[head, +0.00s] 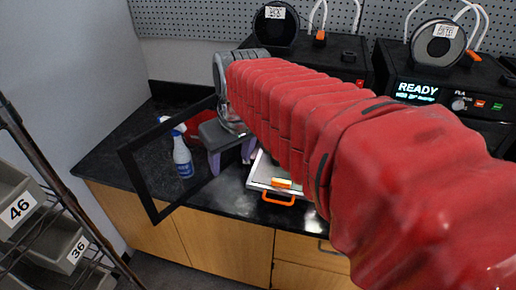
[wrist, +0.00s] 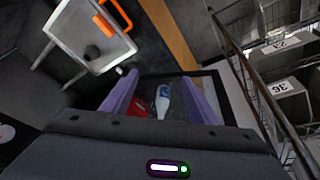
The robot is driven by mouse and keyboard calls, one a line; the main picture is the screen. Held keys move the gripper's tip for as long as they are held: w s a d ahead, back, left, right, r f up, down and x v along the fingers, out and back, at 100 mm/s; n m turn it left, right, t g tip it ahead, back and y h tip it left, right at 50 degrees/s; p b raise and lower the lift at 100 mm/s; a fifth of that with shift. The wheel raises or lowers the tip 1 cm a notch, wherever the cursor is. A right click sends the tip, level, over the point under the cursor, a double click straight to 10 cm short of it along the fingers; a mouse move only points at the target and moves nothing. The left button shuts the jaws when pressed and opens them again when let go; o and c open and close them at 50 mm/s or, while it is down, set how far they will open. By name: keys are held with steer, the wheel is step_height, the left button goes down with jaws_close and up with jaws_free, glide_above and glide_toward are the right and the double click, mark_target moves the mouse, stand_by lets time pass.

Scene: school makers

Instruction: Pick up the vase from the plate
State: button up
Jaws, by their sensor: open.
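A pale plate with an orange handle shows in the wrist view (wrist: 75,25), and its front part shows in the head view (head: 262,176). A small dark round thing (wrist: 92,52), seen from above, stands on the plate and may be the vase; the wrist view does not make its shape clear. In the head view my red-sleeved arm hides it. My gripper (head: 231,166) has purple fingers, which are spread with nothing between them. It is above the counter, left of the plate in the head view. In the wrist view the fingers (wrist: 160,88) are apart from the plate.
A white and blue spray bottle (head: 182,157) stands on the dark counter (head: 108,168) inside the outline of a black open frame (head: 134,182). A red item (head: 198,121) lies behind. Black machines (head: 440,85) line the back right. A rack with grey bins (head: 72,243) stands at left.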

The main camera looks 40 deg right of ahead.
steer(key=w+d+f+g, duration=0.1)
steer(key=w+d, duration=0.2)
steer(key=d, duration=0.8)
steer(key=w+d+f+g, duration=0.1)
steer(key=w+d+f, duration=0.1)
steer(key=d, duration=0.9)
steer(key=shift+w+d+m+y, duration=0.3)
steer(key=shift+w+d+m, duration=0.1)
steer(key=shift+w, duration=0.35)
steer(key=shift+f, duration=0.15)
steer(key=shift+w+f, duration=0.2)
steer(key=shift+f, duration=1.2)
steer(key=shift+w+f, duration=0.2)
steer(key=shift+f, duration=1.25)
steer(key=shift+w+f, duration=0.2)
steer(key=shift+f, duration=1.2)
steer(key=shift+w+a+f, duration=0.1)
steer(key=shift+w+f, duration=0.05)
steer(key=shift+f, duration=1.15)
steer(key=shift+w+a+f, duration=0.1)
steer(key=shift+w+f, duration=0.05)
steer(key=shift+f, duration=1.15)
